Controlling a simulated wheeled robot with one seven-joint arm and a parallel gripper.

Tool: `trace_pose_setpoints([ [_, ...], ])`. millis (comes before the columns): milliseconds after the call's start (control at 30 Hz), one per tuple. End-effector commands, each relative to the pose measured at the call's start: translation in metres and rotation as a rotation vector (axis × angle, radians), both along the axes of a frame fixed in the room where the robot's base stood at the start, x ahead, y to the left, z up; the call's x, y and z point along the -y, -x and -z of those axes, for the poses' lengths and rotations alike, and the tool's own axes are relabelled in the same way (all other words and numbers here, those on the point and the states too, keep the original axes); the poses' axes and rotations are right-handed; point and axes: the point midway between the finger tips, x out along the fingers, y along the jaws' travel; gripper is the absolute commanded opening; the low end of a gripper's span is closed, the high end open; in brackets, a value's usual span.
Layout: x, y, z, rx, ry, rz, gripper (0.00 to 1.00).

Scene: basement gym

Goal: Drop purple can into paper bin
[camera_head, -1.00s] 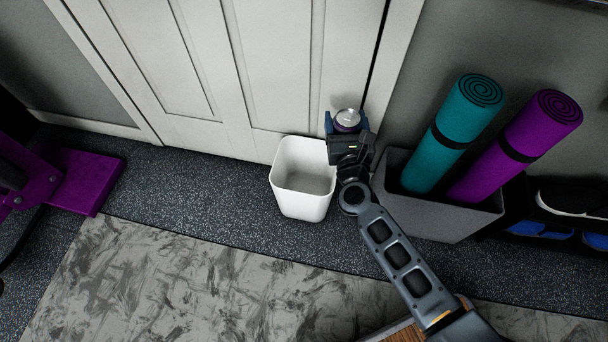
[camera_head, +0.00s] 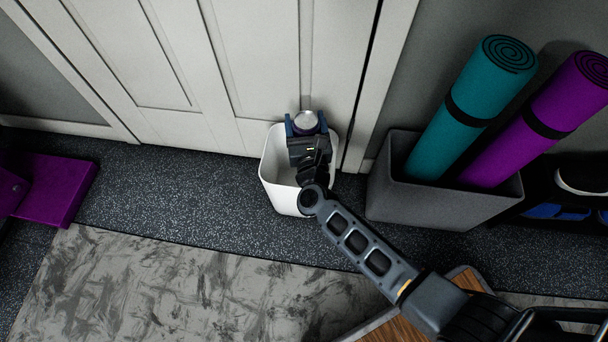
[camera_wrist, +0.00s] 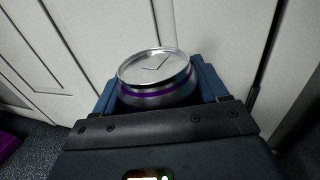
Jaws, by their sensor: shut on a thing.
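The purple can (camera_head: 306,121) has a silver top and is held upright between the blue fingers of my gripper (camera_head: 305,127). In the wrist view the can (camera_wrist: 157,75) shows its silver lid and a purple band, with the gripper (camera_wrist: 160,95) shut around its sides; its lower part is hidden. The white paper bin (camera_head: 275,172) stands on the floor in front of the door. In the head view my gripper and the can overlap the bin's back right part, hiding some of its rim and inside. The can's height above the rim is hard to tell.
A white panelled door (camera_head: 235,60) is close behind the bin. A grey box (camera_head: 440,205) with a teal rolled mat (camera_head: 470,100) and a purple rolled mat (camera_head: 540,115) stands to the right. Open dark floor (camera_head: 170,195) lies left of the bin.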

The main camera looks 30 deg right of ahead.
Motion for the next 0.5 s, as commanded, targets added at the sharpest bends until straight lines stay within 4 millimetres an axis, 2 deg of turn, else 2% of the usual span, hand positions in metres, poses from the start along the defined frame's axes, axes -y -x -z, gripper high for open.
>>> trace_pose_setpoints([
  [33, -0.0003, -0.0001, 0.0105, 0.0, 0.0, 0.0, 0.45],
  [133, -0.0001, 0.0, 0.0174, 0.0, 0.0, 0.0, 0.45],
  [467, 0.0003, 0.0, 0.0189, 0.0, 0.0, 0.0, 0.45],
  [500, 0.0003, 0.0001, 0.0189, 0.0, 0.0, 0.0, 0.76],
])
